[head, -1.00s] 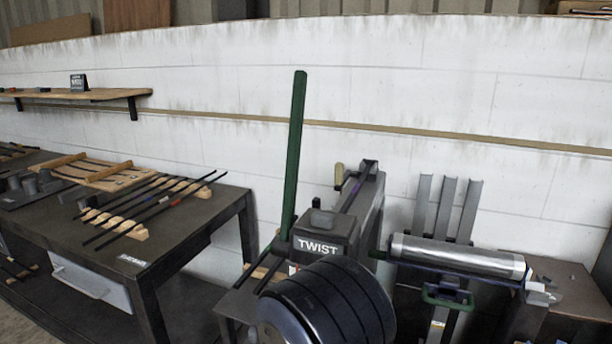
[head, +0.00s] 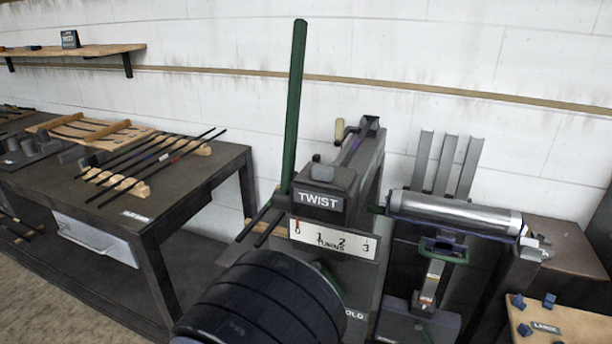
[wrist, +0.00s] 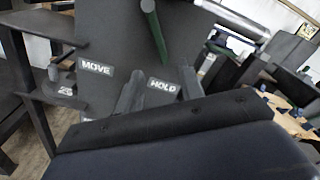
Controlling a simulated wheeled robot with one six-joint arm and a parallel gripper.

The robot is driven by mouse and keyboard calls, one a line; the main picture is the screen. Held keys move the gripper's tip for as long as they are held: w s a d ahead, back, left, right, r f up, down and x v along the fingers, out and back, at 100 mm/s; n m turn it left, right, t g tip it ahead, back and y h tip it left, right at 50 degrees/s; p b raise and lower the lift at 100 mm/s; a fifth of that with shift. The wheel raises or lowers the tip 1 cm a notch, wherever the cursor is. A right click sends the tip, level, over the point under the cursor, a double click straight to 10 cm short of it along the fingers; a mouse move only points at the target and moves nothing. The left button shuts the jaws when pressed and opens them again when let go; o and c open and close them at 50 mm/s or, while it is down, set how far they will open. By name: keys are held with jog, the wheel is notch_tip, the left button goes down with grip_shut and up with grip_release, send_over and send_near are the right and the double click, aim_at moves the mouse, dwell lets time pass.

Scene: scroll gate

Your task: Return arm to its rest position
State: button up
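My gripper (wrist: 160,90) shows in the wrist view as two grey fingers standing apart beyond a dark wrist plate, with nothing seen between them. Beyond them is the dark panel (wrist: 105,45) of a machine with MOVE and HOLD labels and a green lever (wrist: 155,28). In the head view my dark, segmented arm (head: 265,305) fills the bottom centre, in front of the TWIST machine (head: 322,200). My gripper is hidden in that view. The TWIST machine has a 0 to 3 turns scale (head: 333,239) and a tall green bar (head: 294,110) standing upright at its left.
A bench (head: 150,215) with several dark rods on wooden racks stands at left. A roller machine (head: 455,212) with a silver cylinder stands at right. A wooden tray (head: 570,328) with small blue pieces is at lower right. A shelf (head: 75,52) hangs on the wall.

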jog(key=w+d+m+b, duration=0.2)
jog(key=w+d, duration=0.1)
jog(key=w, duration=0.7)
jog(key=shift+w+f, duration=0.2)
jog(key=shift+f, duration=0.1)
dwell(0.4)
